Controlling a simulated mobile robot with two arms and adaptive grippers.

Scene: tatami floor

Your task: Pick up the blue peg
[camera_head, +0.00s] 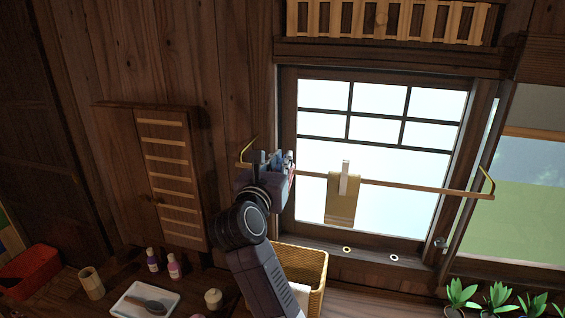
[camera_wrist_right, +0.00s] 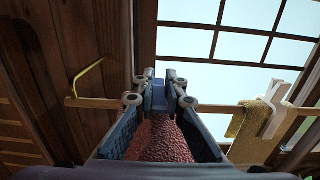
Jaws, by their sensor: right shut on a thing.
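The blue peg (camera_wrist_right: 158,96) sits at the wooden rod between the fingertips of my right gripper (camera_wrist_right: 160,101) in the right wrist view. The fingers are shut on it from both sides. A red textured cloth (camera_wrist_right: 161,141) shows below the peg, between the fingers. In the head view my right gripper (camera_head: 273,163) is at the left part of the rod, in front of the window frame; its fingers hide most of the peg. My left gripper is not in view.
The rod (camera_head: 412,187) runs across the window. A mustard cloth (camera_head: 341,208) hangs on it with a white peg (camera_head: 344,178), right of my gripper. A wicker basket (camera_head: 316,271) stands below. A tray (camera_head: 145,300) and bottles (camera_head: 173,266) are at lower left.

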